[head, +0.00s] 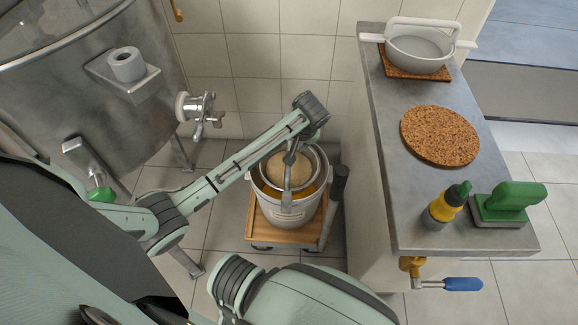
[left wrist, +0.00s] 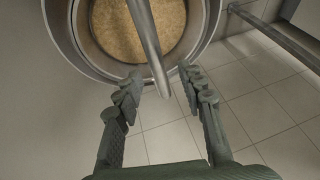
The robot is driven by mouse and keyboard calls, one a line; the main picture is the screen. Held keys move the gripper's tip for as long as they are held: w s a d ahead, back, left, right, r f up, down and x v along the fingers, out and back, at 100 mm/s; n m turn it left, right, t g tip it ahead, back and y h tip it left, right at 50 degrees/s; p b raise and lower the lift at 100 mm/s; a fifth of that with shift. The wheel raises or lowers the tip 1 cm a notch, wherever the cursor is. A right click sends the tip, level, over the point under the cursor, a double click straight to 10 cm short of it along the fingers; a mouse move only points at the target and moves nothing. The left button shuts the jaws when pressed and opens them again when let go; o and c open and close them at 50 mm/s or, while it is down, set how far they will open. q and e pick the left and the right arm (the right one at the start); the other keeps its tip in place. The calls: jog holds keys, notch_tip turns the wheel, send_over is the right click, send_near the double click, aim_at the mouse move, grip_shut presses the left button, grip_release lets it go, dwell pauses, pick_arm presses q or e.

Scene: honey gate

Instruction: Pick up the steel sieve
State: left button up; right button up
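The steel sieve (head: 319,160) rests in the top of a white bucket (head: 290,214), with a tan, grainy round mass inside it. In the left wrist view, its bowl rim (left wrist: 84,62) is at the top. Its straight steel handle (left wrist: 148,45) points down toward my gripper. I see no clear contact with the handle. My right gripper is not in view.
The bucket stands on a wooden dolly (head: 272,233) beside a dark upright handle (head: 335,195). A steel tank (head: 95,95) with a valve (head: 200,112) is left. The grey counter (head: 420,205) at right holds a white-framed bowl (head: 420,52), cork mat (head: 440,136), bottle (head: 445,207) and green-handled brush (head: 508,202).

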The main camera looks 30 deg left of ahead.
aim_at(290, 146)
pick_arm(q)
jog(key=shift+x, duration=1.75)
jog(key=shift+f, duration=0.15)
grip_shut()
